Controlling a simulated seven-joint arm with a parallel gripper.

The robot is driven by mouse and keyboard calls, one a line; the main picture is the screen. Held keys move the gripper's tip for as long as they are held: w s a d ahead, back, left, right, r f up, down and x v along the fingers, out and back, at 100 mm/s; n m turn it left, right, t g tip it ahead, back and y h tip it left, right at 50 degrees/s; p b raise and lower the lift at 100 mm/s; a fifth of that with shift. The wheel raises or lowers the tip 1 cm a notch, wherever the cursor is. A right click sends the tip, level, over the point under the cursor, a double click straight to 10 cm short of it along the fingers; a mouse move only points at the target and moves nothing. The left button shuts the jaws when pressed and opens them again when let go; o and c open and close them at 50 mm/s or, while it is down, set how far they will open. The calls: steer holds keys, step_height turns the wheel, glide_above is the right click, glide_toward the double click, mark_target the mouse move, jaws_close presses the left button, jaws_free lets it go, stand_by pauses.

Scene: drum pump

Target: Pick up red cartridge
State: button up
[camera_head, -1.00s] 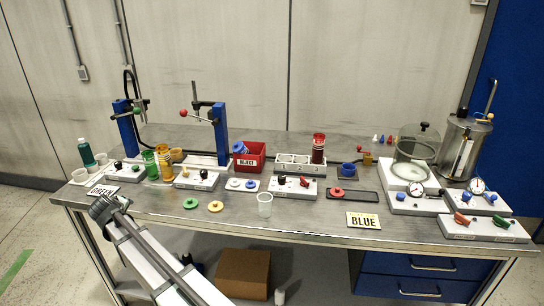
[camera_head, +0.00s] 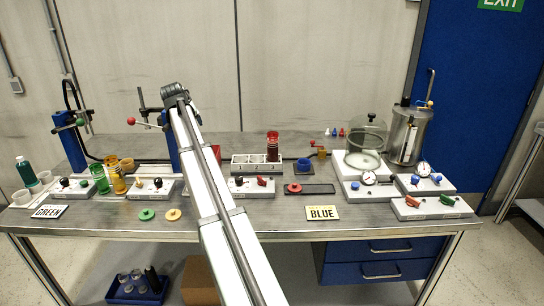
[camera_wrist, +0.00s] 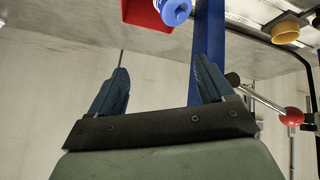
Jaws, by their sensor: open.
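The red cartridge (camera_head: 272,146) is a dark red upright cylinder standing in a grey-white rack (camera_head: 243,165) behind the middle of the table. My gripper (camera_head: 172,88) is raised high above the back of the table, left of the cartridge and well apart from it. In the wrist view my gripper (camera_wrist: 162,78) shows two blue fingers spread apart with nothing between them. The cartridge does not show in the wrist view.
A blue press post (camera_wrist: 209,35) with a red-knobbed lever (camera_wrist: 291,116) stands close by. A red bin (camera_wrist: 145,15) holds a blue part (camera_wrist: 174,11). A glass bell jar (camera_head: 365,140) and steel vessel (camera_head: 406,135) stand right of the rack.

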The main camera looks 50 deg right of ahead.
steer(key=s+d+m+g, duration=0.15)
steer(key=s+d, duration=0.25)
steer(key=d, duration=0.4)
steer(key=s+d+m+g, duration=0.1)
steer(key=s+d+m, duration=0.1)
steer(key=s+d, duration=0.4)
steer(key=r+m+y, duration=0.1)
steer(key=m+y, duration=0.1)
steer(key=m, duration=0.1)
glide_above(273, 137)
steer(key=s+a, duration=0.1)
steer(key=s, duration=0.1)
steer(key=shift+g, duration=0.35)
steer(key=x, duration=0.7)
steer(key=shift+w+d+f, duration=0.1)
steer(key=shift+w+f, duration=0.05)
steer(key=shift+w, duration=0.15)
steer(key=shift+w+x, duration=0.15)
steer(key=shift+x, duration=1.2)
steer(key=shift+w+x, duration=0.2)
steer(key=shift+x, duration=1.1)
steer(key=shift+c, duration=0.3)
jaws_close()
